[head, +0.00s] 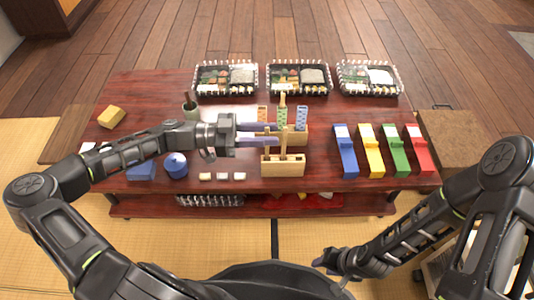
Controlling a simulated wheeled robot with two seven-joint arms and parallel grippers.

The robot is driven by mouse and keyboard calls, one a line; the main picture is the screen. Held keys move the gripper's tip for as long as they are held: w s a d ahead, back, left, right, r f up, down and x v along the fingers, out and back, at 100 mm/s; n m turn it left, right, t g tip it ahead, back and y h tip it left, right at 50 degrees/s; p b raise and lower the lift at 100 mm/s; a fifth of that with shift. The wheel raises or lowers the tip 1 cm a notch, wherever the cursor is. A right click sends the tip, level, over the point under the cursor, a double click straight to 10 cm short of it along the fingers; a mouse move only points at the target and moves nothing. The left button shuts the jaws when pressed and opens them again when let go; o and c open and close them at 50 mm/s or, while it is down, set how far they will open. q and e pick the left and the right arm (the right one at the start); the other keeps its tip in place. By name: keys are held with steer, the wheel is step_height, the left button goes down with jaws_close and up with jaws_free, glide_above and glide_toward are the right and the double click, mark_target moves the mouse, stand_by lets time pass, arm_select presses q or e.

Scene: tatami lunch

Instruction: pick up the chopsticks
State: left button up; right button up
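A light wooden holder (282,168) stands near the front middle of the table. Thin tan sticks that look like the chopsticks (284,146) rise upright from it. My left gripper (279,134) reaches in from the left over the table, its two purple-grey fingers apart. Its fingertips are at the upper part of the sticks; I cannot tell whether the sticks are between them. A second wooden holder (298,138) behind it holds orange, green and blue patterned upright pieces, partly hidden by my fingers. My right gripper (332,262) is low, in front of the table; its fingers are unclear.
Three bento boxes (226,93) line the back of the dark red table (140,95). Blue, yellow, green and red long cases (345,152) lie at the right. A yellow block (111,117), a blue round item (176,165) and small white pieces (222,176) are at the left and front.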

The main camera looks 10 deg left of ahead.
stand_by(0.6)
arm_select(q)
jaws_close()
